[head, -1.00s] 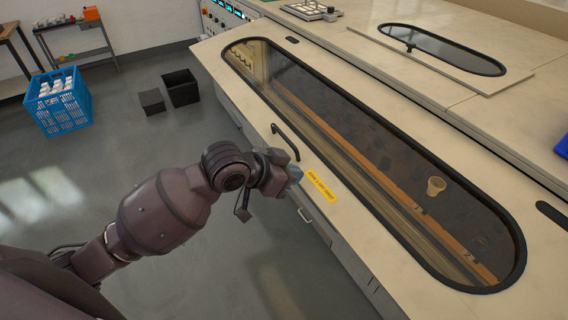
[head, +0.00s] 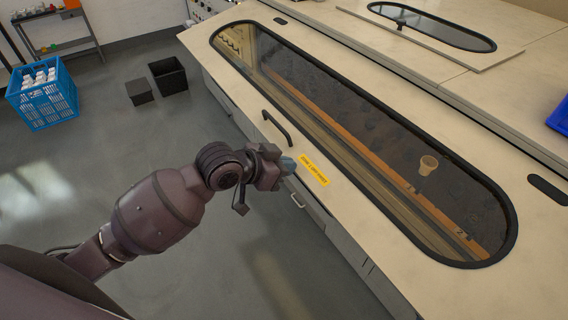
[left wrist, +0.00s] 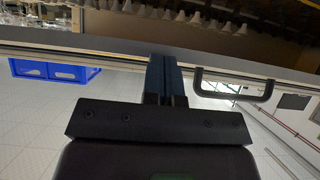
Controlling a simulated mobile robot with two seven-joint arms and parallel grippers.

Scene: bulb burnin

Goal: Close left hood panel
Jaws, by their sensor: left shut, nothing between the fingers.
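The left hood panel (head: 340,200) is a cream panel with a long dark-rimmed oval window, and it lies sloped over the bench in the head view. Its black bar handle (head: 277,128) is on the front edge, above a yellow label (head: 313,170). My left gripper (head: 290,166) is shut and empty at the panel's front edge, just left of the label and below the handle. In the left wrist view the shut fingers (left wrist: 166,80) reach the panel's edge, with the handle (left wrist: 235,88) to their right. Whether they touch the edge I cannot tell. My right gripper is out of view.
A second panel (head: 450,50) with an oval window lies behind. A small beige cup (head: 428,165) shows through the front window. A blue crate (head: 44,96) and dark boxes (head: 168,76) stand on the floor at left. Open floor lies before the bench.

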